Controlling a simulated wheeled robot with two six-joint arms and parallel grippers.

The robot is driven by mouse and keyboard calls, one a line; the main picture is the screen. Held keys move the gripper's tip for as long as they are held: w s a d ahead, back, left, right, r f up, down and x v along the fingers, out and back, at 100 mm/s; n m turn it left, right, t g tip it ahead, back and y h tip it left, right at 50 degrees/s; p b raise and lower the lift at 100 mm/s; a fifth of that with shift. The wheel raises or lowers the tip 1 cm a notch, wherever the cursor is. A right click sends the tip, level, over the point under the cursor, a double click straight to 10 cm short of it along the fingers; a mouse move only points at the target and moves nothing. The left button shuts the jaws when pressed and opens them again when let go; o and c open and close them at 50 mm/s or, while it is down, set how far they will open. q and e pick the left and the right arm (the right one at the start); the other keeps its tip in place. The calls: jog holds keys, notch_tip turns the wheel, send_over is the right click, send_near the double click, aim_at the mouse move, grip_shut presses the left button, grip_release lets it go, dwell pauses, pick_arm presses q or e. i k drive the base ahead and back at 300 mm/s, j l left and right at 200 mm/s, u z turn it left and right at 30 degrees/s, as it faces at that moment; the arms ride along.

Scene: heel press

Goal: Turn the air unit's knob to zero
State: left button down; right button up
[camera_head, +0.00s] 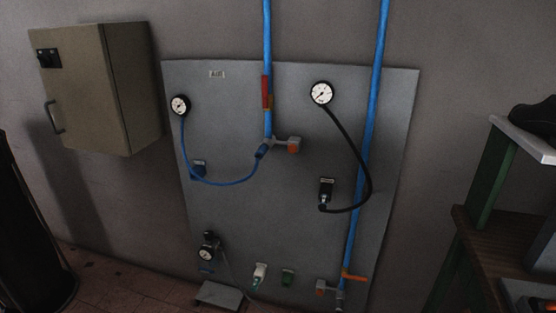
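The small air unit sits low on the left of the grey wall panel (300,230). It has a round white gauge (206,255) and a dark knob (210,236) just above it. The knob's setting is too small to read. Two larger round gauges are higher on the panel, one at the upper left (180,106) with a blue hose and one at the upper middle (321,93) with a black hose. Neither of my grippers shows in the head view.
Two blue pipes (267,45) (375,90) run down the panel, with orange-handled valves (293,146) (354,277). A beige cabinet (80,90) hangs at the left. A green-legged bench (490,180) stands at the right. A grey box (219,296) is below the air unit.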

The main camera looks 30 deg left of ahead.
aim_at(208, 235)
jog(key=u, duration=1.05)
